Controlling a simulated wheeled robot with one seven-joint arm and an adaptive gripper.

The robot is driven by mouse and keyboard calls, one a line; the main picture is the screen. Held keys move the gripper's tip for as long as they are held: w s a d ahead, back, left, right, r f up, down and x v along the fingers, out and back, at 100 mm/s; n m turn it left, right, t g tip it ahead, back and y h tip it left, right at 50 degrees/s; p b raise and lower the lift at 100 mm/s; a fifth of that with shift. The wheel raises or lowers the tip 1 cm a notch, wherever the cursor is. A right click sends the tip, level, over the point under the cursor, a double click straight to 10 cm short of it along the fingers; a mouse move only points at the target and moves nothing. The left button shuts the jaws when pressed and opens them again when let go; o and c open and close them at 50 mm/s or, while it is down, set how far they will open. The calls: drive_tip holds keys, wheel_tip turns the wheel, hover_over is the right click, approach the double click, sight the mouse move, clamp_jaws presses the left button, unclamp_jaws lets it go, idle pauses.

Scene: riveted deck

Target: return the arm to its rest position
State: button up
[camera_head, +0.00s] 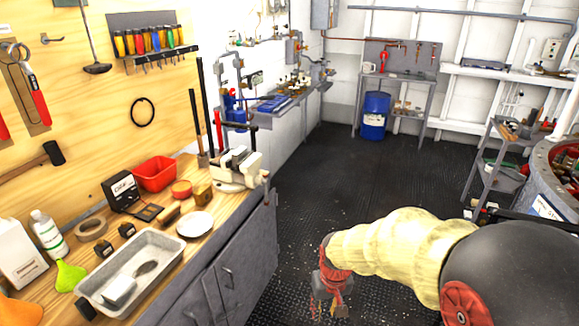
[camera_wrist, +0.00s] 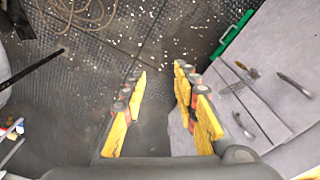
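My arm, in a pale yellow sleeve, reaches across the lower right of the head view toward the left. My gripper (camera_head: 329,306) hangs at its end over the dark deck floor, to the right of the workbench cabinet and clear of it. In the wrist view my gripper (camera_wrist: 160,80) shows two yellow fingers standing apart with nothing between them. Deck plate strewn with small pale bits shows beyond the fingertips. In the head view the fingertips are small and partly hard to make out.
A wooden workbench (camera_head: 225,205) with a metal tray (camera_head: 165,276) and a vise (camera_head: 240,165) runs along the left. A blue drum (camera_head: 374,116) stands at the back. The central floor is open.

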drive_tip(key=s+d+r+m+t+p, duration=0.1)
drive_tip(key=s+d+r, duration=0.3)
drive_tip(key=s+r, duration=0.5)
drive_tip(key=s+d+r+m+t+p, duration=0.1)
drive_tip(key=s+d+r, duration=0.4)
drive_tip(key=s+r, duration=0.5)
wheel_tip(320, 180, up, 7)
drive_tip(key=shift+f+t+p, duration=0.2)
drive_tip(key=shift+t+p, duration=0.6)
drive_tip(key=shift+t, duration=0.4)
drive_tip(key=shift+s, duration=0.1)
